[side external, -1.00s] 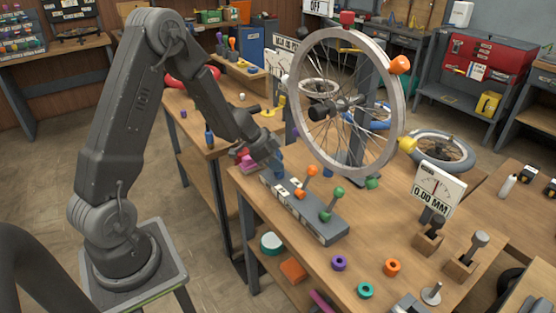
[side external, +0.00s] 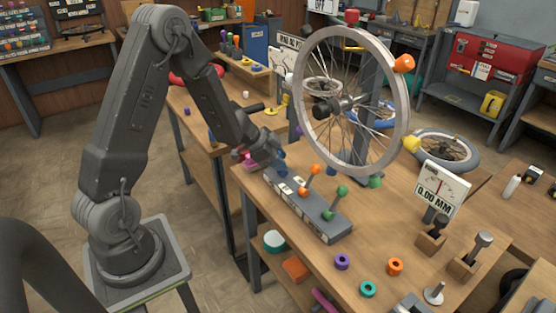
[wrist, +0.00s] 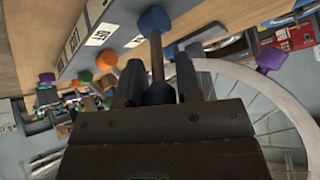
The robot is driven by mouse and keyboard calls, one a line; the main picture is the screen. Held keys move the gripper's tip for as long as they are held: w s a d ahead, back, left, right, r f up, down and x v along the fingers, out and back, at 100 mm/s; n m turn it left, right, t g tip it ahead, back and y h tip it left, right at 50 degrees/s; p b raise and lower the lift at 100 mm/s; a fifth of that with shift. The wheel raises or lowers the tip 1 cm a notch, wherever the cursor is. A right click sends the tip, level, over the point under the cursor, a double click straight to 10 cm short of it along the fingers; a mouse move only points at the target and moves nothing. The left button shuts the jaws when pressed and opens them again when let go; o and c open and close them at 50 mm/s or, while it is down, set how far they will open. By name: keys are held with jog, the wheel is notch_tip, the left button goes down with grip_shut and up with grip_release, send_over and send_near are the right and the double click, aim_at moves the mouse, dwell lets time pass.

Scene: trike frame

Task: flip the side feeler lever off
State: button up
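A grey lever box (side external: 318,222) sits on the bench with blue, orange (side external: 317,170) and green (side external: 342,191) knobbed levers. The pictures do not show clearly which one is the side feeler lever. My gripper (side external: 276,163) is low at the box's far left end, by the blue lever. In the wrist view my gripper (wrist: 158,72) is open, with one finger on each side of the blue lever (wrist: 155,20). Gaps show beside its stem. An OFF label (wrist: 100,34) is near it. The orange lever (wrist: 106,59) and green lever (wrist: 85,76) stand to the left.
A spoked wheel (side external: 398,120) on a stand rises just beside the box, close to my gripper. A dial sign (side external: 441,188) reading 0.00 MM stands to the right. Loose rings (side external: 342,262) lie at the front. The bench between them is mostly clear.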

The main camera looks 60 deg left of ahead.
jog(key=o, duration=0.3)
jog(key=v, duration=1.3)
jog(key=shift+s+r, duration=0.25)
jog(key=shift+r, duration=0.05)
jog(key=shift+a, duration=0.1)
jog(key=s+d+r+n+g, duration=0.15)
jog(key=d+r, duration=0.25)
jog(key=d, duration=0.4)
jog(key=s+d+r+g, duration=0.1)
jog(key=s+d+r, duration=0.25)
jog(key=d, duration=0.35)
jog(key=s+d+r+n+y, duration=0.3)
jog(key=s+d+r+n, duration=0.1)
jog(key=s, duration=0.6)
jog(key=shift+s+d+n+t, duration=0.25)
jog(key=shift+d+n+t, duration=0.1)
jog(key=shift+d+n, duration=0.5)
